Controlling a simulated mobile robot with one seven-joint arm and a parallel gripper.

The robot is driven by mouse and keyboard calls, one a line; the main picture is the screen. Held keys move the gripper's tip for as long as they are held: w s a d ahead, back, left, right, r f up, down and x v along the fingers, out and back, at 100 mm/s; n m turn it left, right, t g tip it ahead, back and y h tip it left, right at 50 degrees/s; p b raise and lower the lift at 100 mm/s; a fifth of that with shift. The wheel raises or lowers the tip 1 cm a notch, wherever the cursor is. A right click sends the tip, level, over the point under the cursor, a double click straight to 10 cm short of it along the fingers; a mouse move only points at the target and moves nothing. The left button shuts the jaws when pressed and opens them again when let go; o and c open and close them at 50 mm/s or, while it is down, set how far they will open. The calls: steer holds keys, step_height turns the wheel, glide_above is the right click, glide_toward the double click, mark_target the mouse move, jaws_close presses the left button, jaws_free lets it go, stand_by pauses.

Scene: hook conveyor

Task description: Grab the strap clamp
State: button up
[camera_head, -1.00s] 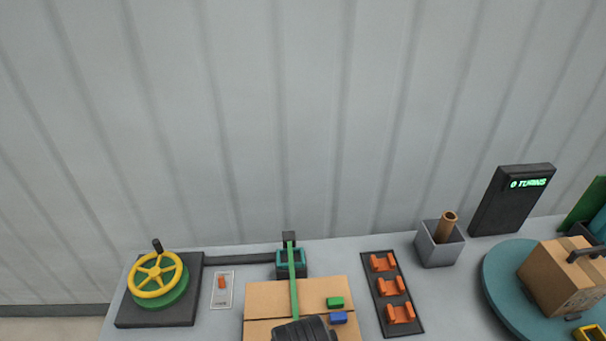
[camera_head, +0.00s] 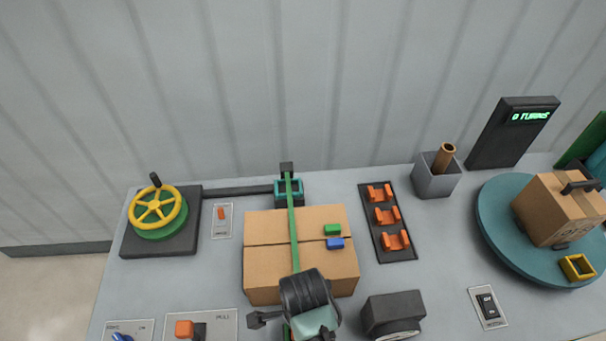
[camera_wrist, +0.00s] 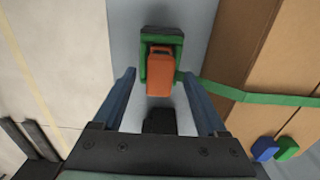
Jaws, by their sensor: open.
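An orange block in a green bracket, which looks like the strap clamp (camera_wrist: 160,68), is at the top middle of the wrist view. A green strap (camera_wrist: 250,97) runs from it over the cardboard box (camera_head: 270,229). My gripper (camera_wrist: 156,76) is open, with its two blue fingers to either side of the clamp in that view. Nothing is held, and the depth between fingertips and clamp is unclear. In the head view my wrist covers most of the clamp area at the front of the box.
Green (camera_head: 332,230) and blue (camera_head: 335,243) blocks lie on the box. A yellow handwheel (camera_head: 157,205) stands left. A rack of orange clips (camera_head: 385,217) and a dark block (camera_head: 393,312) are right of the box. A turntable (camera_head: 492,217) carries another box.

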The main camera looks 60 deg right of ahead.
steer(key=shift+f, duration=1.35)
steer(key=shift+c, duration=0.2)
jaws_close()
